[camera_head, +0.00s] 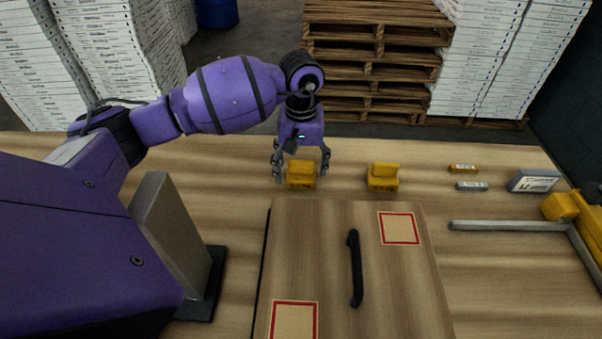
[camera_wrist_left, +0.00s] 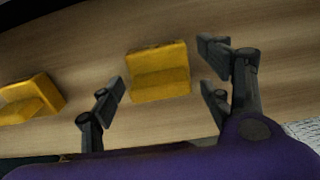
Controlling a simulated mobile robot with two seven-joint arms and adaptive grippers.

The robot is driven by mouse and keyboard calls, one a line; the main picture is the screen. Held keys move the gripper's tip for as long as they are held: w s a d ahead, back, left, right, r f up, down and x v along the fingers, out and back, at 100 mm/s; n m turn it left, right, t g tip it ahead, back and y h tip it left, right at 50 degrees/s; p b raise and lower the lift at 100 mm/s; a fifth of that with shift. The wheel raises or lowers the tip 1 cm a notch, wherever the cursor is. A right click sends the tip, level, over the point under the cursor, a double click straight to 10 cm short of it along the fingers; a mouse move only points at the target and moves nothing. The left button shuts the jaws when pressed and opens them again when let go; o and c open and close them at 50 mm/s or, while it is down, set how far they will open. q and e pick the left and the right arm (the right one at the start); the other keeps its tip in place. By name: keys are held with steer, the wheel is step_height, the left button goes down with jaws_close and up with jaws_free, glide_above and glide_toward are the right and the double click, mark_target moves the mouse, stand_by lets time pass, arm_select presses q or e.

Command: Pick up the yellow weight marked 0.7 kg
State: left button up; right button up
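Two yellow blocks stand on the wooden table, and I cannot read a mark on either. One yellow block (camera_head: 301,174) is below my left gripper (camera_head: 300,170) in the head view. It also shows in the left wrist view (camera_wrist_left: 159,72), between and beyond the fingers. My left gripper (camera_wrist_left: 160,100) is open, with a finger on each side and gaps to the block. The other yellow block (camera_head: 383,177) stands to the right, apart from the gripper; in the left wrist view it is at the left edge (camera_wrist_left: 30,98). My right gripper is not in view.
A wooden box lid (camera_head: 330,240) with a black handle (camera_head: 355,268) and red-edged squares lies in front of the blocks. Small orange (camera_head: 463,169) and grey (camera_head: 471,186) pieces, a grey block (camera_head: 533,181) and a metal bar (camera_head: 508,226) lie right. Pallets (camera_head: 375,60) stand behind.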

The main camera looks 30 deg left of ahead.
arm_select(q)
steer(key=c, duration=1.4)
steer(key=shift+r, duration=0.1)
steer(key=shift+c, duration=1)
